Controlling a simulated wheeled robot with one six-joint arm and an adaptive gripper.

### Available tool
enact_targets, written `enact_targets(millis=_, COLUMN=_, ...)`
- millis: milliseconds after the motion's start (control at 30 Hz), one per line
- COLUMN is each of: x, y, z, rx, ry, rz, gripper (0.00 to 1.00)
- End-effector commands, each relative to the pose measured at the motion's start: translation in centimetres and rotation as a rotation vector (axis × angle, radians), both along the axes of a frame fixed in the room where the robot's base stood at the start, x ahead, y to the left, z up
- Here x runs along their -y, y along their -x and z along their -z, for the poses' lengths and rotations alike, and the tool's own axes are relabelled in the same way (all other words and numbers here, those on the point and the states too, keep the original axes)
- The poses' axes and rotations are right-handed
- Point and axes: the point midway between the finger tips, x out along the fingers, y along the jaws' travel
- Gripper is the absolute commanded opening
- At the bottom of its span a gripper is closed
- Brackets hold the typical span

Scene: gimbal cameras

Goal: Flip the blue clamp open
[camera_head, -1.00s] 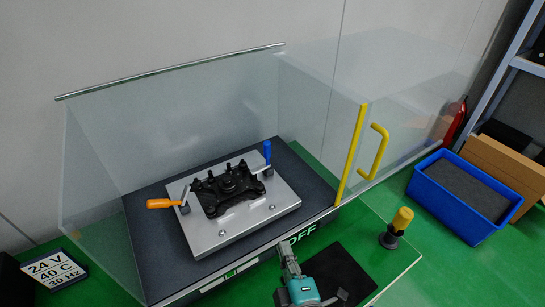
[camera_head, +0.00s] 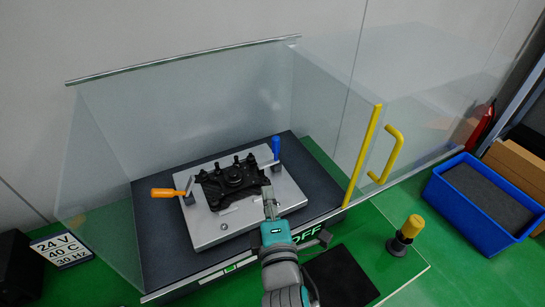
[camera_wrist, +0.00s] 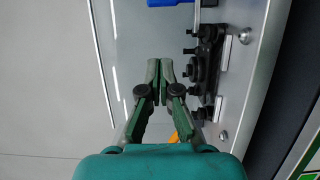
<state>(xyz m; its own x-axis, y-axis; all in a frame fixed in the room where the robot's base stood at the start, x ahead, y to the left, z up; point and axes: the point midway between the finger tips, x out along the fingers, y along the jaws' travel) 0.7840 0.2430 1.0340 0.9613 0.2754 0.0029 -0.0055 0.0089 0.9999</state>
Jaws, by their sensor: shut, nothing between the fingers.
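The blue clamp handle (camera_head: 276,147) stands upright at the back right of the metal plate (camera_head: 209,237) in the head view. It also shows at the top edge of the wrist view (camera_wrist: 172,2), partly cut off. The orange clamp handle (camera_head: 166,192) lies out flat to the left of the plate. A black bracket part (camera_head: 232,182) sits on the plate between the two clamps. My gripper (camera_head: 268,192) is shut and empty, above the front right part of the plate. Its fingertips (camera_wrist: 160,66) are together in the wrist view, apart from the blue handle.
A clear enclosure with a yellow door handle (camera_head: 388,155) surrounds the plate; its door stands open to the right. A yellow-topped knob (camera_head: 411,228) and a blue bin (camera_head: 484,200) are on the right. A label sign (camera_head: 62,248) stands at left.

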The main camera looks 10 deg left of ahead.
Motion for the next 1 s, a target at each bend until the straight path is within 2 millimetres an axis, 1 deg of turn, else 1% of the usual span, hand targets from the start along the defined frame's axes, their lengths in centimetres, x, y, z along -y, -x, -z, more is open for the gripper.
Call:
enact_targets(millis=167, x=-0.3, y=-1.1, z=0.0, rx=0.001, ry=-0.001, rz=0.0, gripper=0.0)
enact_targets(millis=267, x=-0.7, y=-2.5, z=-0.1, rx=0.002, ry=-0.002, rz=0.001, gripper=0.0)
enact_targets(millis=667, x=-2.7, y=-9.6, z=-0.1, rx=0.001, ry=-0.001, rz=0.001, gripper=0.0)
enact_targets(millis=800, x=-1.7, y=-11.4, z=-0.1, rx=-0.001, ry=-0.002, rz=0.003, gripper=0.0)
enact_targets(millis=1000, x=-0.9, y=-12.8, z=0.0, rx=0.0, ry=0.0, rz=0.001, gripper=0.0)
